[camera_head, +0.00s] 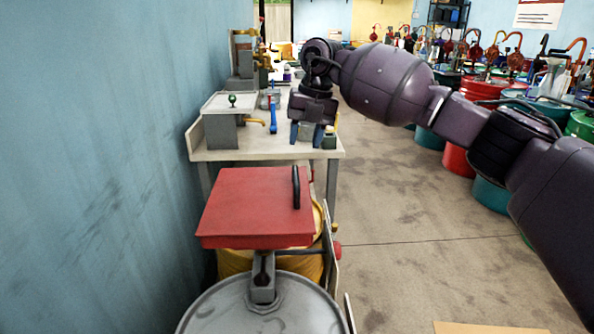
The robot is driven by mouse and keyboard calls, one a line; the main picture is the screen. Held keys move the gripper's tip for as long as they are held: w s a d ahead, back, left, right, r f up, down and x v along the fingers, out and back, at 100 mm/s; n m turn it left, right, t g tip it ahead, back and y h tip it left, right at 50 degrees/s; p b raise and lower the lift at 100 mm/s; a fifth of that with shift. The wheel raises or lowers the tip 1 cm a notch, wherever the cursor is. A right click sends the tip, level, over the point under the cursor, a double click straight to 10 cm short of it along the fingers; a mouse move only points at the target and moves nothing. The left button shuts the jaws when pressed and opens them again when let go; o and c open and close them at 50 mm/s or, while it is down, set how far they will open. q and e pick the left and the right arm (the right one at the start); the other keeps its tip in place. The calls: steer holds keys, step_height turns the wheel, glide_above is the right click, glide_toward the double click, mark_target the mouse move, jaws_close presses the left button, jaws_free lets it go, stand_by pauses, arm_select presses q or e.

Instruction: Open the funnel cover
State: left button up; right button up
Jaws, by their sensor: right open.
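The funnel cover (250,203) is a flat red square lid. It lies closed and level in the lower middle of the head view, and what is under it is hidden. A black bar handle (296,187) stands on its right side. My right gripper (306,136) points down with its blue-grey fingers apart and nothing seen between them. It is beyond the cover, over the right part of the workbench, and clear of the handle. My left gripper is not in view.
A grey drum (215,315) with a metal fitting stands in front of the cover. A yellow drum (233,262) is below it. The workbench (219,154) holds a grey box with a tap and small items. A blue wall is close on the left. Open floor (400,225) lies right.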

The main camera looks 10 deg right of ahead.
mark_target(296, 175)
steer(key=f, duration=0.2)
steer(key=a+f, duration=0.1)
steer(key=f, duration=0.2)
steer(key=f+b, duration=0.1)
steer(key=f, duration=0.2)
steer(key=shift+w+a, duration=0.2)
steer(key=shift+a, duration=0.1)
jaws_close()
